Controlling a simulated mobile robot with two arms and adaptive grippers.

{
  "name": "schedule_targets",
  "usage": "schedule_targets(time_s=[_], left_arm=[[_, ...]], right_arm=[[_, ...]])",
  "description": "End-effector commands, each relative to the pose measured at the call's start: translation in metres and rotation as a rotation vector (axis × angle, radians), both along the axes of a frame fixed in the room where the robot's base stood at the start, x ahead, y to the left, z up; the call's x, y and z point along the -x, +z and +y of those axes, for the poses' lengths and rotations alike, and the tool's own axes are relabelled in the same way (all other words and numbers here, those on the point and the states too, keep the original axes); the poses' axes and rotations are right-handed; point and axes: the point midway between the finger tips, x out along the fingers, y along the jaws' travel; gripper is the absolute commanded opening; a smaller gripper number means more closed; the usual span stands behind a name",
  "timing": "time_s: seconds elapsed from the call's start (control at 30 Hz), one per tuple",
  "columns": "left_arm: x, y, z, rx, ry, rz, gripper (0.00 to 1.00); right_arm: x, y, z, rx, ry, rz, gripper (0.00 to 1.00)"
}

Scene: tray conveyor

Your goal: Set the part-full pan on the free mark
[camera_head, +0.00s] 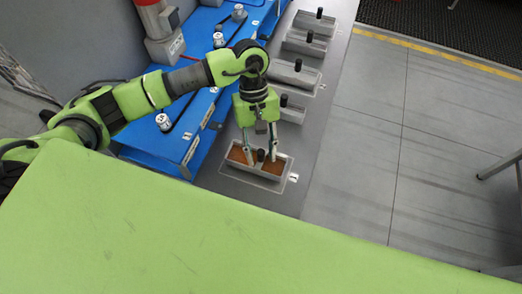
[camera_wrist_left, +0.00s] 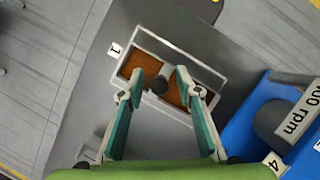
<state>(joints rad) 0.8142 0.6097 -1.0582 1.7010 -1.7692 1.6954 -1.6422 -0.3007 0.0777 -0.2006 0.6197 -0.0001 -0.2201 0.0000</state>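A grey rectangular pan (camera_head: 256,172) with brown contents and a dark upright knob (camera_head: 261,154) at its middle sits on the grey bench at the near end. It also shows in the wrist view (camera_wrist_left: 141,38), with the knob (camera_wrist_left: 162,81) between the fingers. My left gripper (camera_head: 261,159) points down over this pan, one fingertip on each side of the knob. Gaps show between knob and fingertips, so the gripper (camera_wrist_left: 158,75) looks open. How full the pan is cannot be told exactly. No free mark is clearly visible. My right gripper is out of view.
Several grey pans with dark knobs stand farther along the bench, such as one (camera_head: 296,76) and another (camera_head: 304,44). A blue machine (camera_head: 185,150) with metal knobs runs along the left. Open floor (camera_head: 370,140) lies to the right.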

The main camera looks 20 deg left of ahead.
Motion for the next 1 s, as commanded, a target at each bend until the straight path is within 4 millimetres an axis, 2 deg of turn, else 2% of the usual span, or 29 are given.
schedule_targets(time_s=[0.07,0.17,0.5,0.7,1.0], left_arm=[[0.000,0.002,0.000,0.000,0.000,0.000,0.32],[-0.005,0.009,0.002,-0.001,0.001,-0.004,0.32],[-0.028,0.073,0.016,-0.001,0.001,-0.007,0.32],[-0.037,0.102,0.022,0.000,0.002,-0.003,0.32],[-0.039,0.113,0.024,0.000,0.001,0.000,0.32]], right_arm=[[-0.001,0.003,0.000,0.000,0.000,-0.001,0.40],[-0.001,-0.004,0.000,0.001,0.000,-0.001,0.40],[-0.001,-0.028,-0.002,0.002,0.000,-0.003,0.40],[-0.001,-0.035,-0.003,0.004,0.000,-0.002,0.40],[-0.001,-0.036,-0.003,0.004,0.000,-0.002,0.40]])
